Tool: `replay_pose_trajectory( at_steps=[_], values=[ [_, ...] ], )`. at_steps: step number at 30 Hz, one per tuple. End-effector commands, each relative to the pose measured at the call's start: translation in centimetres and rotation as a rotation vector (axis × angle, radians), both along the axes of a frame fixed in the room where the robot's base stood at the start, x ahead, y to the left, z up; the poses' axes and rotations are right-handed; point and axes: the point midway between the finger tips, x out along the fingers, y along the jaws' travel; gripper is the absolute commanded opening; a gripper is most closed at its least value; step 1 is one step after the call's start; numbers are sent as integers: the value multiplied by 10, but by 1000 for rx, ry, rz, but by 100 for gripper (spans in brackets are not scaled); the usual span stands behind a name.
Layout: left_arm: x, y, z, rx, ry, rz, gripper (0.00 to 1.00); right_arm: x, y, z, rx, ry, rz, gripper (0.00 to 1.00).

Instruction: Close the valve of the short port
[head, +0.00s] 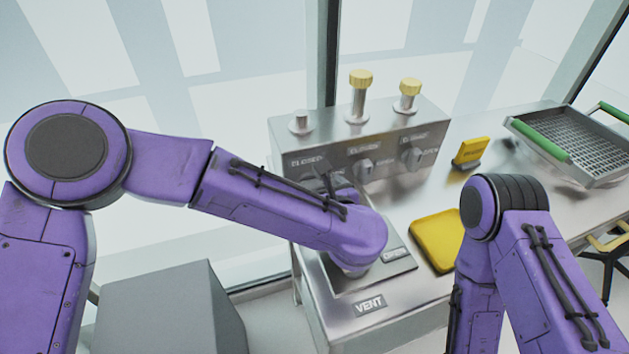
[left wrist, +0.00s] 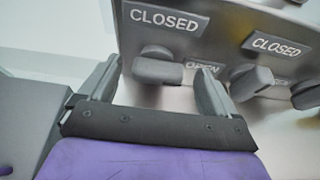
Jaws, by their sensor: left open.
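A steel port block (head: 285,145) carries three upright ports. The left port (head: 301,122) is the shortest and has no yellow cap; the middle port (head: 358,105) is tallest. In the left wrist view, the left valve's grey knob (left wrist: 157,68) lies roughly sideways, below a CLOSED label, with its right end toward an OPEN label. My left gripper (left wrist: 155,90) is open, its fingers on either side of this knob; contact cannot be told. In the head view my left arm covers this knob. The middle knob (head: 365,168) and right knob (head: 412,157) show. My right gripper is out of view.
A yellow tray (head: 435,240) and a small yellow sign (head: 472,152) are on the steel table right of the block. A mesh basket (head: 590,178) with green handles stands at the far right. A VENT label (head: 369,304) is at the front. My right arm hangs over the table's front.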

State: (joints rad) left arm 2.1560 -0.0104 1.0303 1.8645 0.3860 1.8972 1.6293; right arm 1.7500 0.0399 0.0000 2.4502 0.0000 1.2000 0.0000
Motion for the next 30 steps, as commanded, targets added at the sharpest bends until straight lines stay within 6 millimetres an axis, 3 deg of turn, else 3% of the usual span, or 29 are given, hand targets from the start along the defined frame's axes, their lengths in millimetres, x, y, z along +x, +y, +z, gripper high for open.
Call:
replay_pose_trajectory(
  at_steps=[11,15,16,20,27,30],
  values=[
    [9,4,-5,0,-1,2,88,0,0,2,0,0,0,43],
    [9,4,-4,0,-1,2,43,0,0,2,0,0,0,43],
    [9,4,-4,0,-1,2,35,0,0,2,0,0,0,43],
    [9,4,-6,-7,-2,3,35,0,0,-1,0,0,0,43],
    [9,7,-13,-165,-53,3,36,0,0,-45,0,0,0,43],
    [8,8,-10,-214,-69,3,36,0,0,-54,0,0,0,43]
  ],
)
